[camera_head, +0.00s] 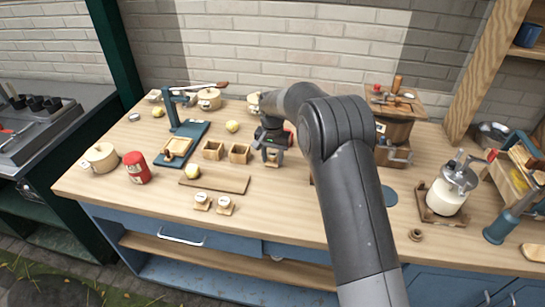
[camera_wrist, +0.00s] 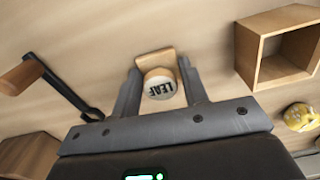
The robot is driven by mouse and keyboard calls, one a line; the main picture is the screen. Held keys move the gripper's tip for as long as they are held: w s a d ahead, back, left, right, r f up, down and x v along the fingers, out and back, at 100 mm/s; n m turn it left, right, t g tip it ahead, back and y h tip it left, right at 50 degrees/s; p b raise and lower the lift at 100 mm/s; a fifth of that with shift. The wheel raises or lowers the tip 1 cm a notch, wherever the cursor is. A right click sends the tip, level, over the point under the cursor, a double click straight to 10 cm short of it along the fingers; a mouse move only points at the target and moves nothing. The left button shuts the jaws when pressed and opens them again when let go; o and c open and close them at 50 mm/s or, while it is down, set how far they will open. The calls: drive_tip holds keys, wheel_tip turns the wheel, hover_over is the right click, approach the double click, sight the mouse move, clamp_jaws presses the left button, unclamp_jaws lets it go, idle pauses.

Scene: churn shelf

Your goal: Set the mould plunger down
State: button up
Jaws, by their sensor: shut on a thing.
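My gripper (camera_head: 271,158) is low over the middle of the wooden worktop. In the wrist view the gripper (camera_wrist: 160,85) is shut on the mould plunger (camera_wrist: 160,84), which has a round pale face marked "LEAF" and a light wooden part beyond it. The plunger sits between the two fingers. I cannot tell whether it touches the worktop. In the head view it is small and partly hidden by my gripper. Two similar pieces with round pale tops, one on the left (camera_head: 202,201) and one on the right (camera_head: 225,205), stand near the front edge.
Two open wooden boxes, a left one (camera_head: 213,150) and a right one (camera_head: 239,153), stand just left of my gripper. A flat board (camera_head: 215,184) lies in front of them. A glass churn (camera_head: 447,193) stands at right. Bare worktop (camera_head: 280,215) lies in front of my gripper.

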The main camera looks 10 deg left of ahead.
sight(273, 154)
drive_tip(key=shift+f, duration=0.15)
drive_tip(key=o, duration=1)
wheel_tip(273, 154, up, 12)
drive_tip(key=shift+r, duration=0.2)
drive_tip(key=s+d+r+t, duration=0.1)
drive_tip(key=s+d+r, duration=0.7)
drive_tip(key=d, duration=0.2)
drive_tip(key=s+d+r+t, duration=0.2)
drive_tip(key=s+d+r, duration=0.55)
drive_tip(key=d, duration=0.25)
drive_tip(key=s+d+f+t, duration=0.1)
drive_tip(key=s+d, duration=0.2)
drive_tip(key=s, duration=0.4)
drive_tip(key=s+d+f, duration=0.2)
drive_tip(key=s+d, duration=0.2)
drive_tip(key=s, duration=0.4)
drive_tip(key=s+d+f+n+t, duration=0.1)
drive_tip(key=s+d+f, duration=0.1)
drive_tip(key=s, duration=0.6)
drive_tip(key=shift+d+f+t, duration=0.1)
drive_tip(key=shift+d+t, duration=0.2)
drive_tip(key=shift+d, duration=0.35)
